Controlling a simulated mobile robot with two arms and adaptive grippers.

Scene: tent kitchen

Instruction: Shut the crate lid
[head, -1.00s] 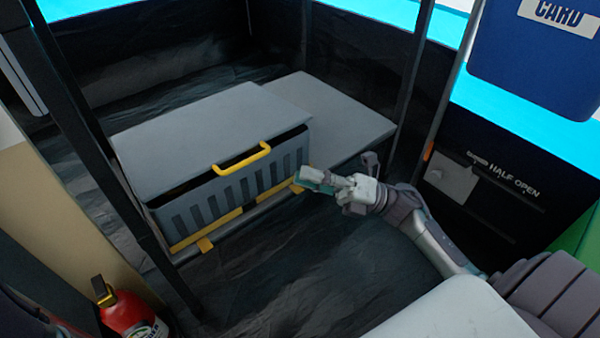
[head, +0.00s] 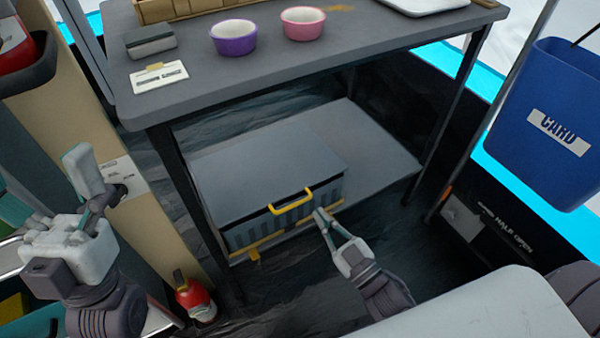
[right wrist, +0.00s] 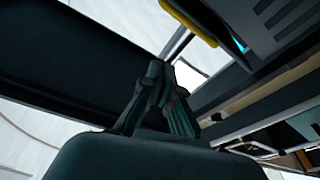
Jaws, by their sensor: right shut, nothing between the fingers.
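The grey slatted crate (head: 285,222) stands on the low platform under the table. Its flat grey lid (head: 265,165), with a yellow handle (head: 292,202) at the front edge, lies over it; a thin dark gap shows beneath the front edge. My right gripper (head: 322,214) is shut and empty, just in front of the crate's front right corner; whether it touches is unclear. In the right wrist view its fingers (right wrist: 165,90) meet, with the yellow handle (right wrist: 188,22) above. My left gripper (head: 82,165) is raised at the left, away from the crate; its opening is unclear.
The table (head: 300,62) stands over the crate, bearing a purple bowl (head: 233,40) and a pink bowl (head: 303,24). Its front left leg (head: 190,215) stands beside the crate. A red extinguisher (head: 196,300) is at the lower left. Dark floor before the crate is clear.

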